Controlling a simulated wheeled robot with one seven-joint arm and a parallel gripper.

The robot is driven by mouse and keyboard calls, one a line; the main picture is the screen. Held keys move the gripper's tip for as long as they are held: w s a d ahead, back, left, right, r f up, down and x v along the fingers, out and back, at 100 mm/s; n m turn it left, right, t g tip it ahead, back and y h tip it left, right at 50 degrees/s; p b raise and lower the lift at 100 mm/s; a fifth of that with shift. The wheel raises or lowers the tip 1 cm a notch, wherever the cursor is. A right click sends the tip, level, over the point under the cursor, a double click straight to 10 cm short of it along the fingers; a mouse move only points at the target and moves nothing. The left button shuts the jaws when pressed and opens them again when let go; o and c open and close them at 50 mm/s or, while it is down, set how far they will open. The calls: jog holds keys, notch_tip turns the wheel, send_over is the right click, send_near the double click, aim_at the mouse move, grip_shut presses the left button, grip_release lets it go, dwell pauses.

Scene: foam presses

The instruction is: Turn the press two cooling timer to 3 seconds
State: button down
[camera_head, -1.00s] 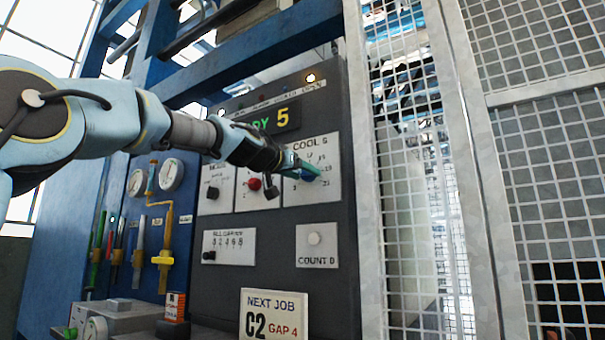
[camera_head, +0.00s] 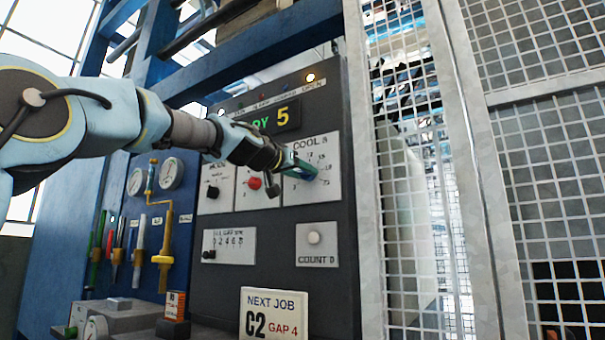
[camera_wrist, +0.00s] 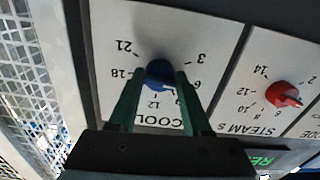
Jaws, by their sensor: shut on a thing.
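The cooling timer is a blue knob (camera_wrist: 158,72) on a white plate marked COOL S (camera_head: 325,184), with numbers around it. The plate appears upside down in the wrist view, where 3, 6, 12, 18 and 21 show. My gripper (camera_wrist: 160,77) has its two green fingers on either side of the knob and is shut on it. A pale mark on the knob sits at its lower right, close to the right finger; its exact reading is unclear. In the head view, my gripper (camera_head: 302,170) hides most of the knob.
A red knob (camera_wrist: 282,94) on the STEAM S plate is beside the blue one. A white COUNT button (camera_head: 314,238) is below. A metal mesh guard (camera_head: 412,200) stands right of the panel. A NEXT JOB card (camera_head: 274,315) reads C2, GAP 4.

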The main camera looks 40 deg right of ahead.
jog(key=n, duration=0.3)
jog(key=shift+n, duration=2.2)
jog(key=shift+c, duration=1.8)
grip_release()
